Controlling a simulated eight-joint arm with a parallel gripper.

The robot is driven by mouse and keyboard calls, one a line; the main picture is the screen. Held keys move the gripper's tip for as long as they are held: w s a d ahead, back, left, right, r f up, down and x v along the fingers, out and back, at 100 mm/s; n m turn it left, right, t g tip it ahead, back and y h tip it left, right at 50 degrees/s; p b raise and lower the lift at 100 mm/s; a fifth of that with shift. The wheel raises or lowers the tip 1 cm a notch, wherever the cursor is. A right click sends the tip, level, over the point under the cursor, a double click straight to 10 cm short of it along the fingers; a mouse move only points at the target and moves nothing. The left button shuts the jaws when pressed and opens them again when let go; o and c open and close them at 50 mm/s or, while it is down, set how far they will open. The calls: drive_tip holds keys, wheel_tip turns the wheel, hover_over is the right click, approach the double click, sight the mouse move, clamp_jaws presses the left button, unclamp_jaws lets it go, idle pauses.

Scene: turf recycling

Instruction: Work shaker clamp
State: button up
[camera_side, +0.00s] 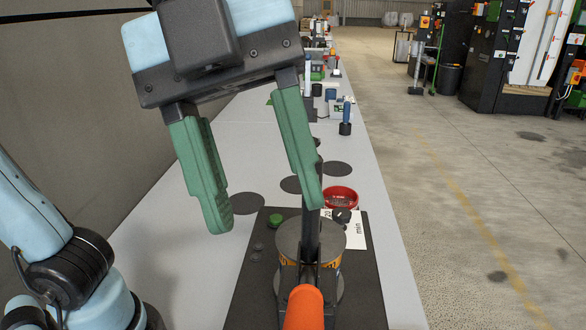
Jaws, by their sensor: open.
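The shaker clamp has a black upright lever (311,236) and an orange handle (304,308) near the bottom of the side view. It stands over a round grey-lidded can (292,240) with an orange label, on a dark base plate (250,300). My gripper (266,214) has two green fingers pointing down, spread wide apart with nothing between them. It appears above and left of the handle in the picture. The right finger overlaps the upper lever in the picture; I cannot tell whether they touch. A green button (275,220) sits on the base plate.
A red bowl (340,190) and a white card (357,235) reading "20 min" lie beside the clamp. A blue-and-black tool (346,115) and other equipment stand farther along the grey bench (375,190). Dark round discs mark the bench. A wall is on the left.

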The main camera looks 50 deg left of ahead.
sight(298, 309)
drive_tip(key=x, duration=1)
drive_tip(key=shift+d+f, duration=0.25)
drive_tip(key=shift+f, duration=0.1)
clamp_jaws()
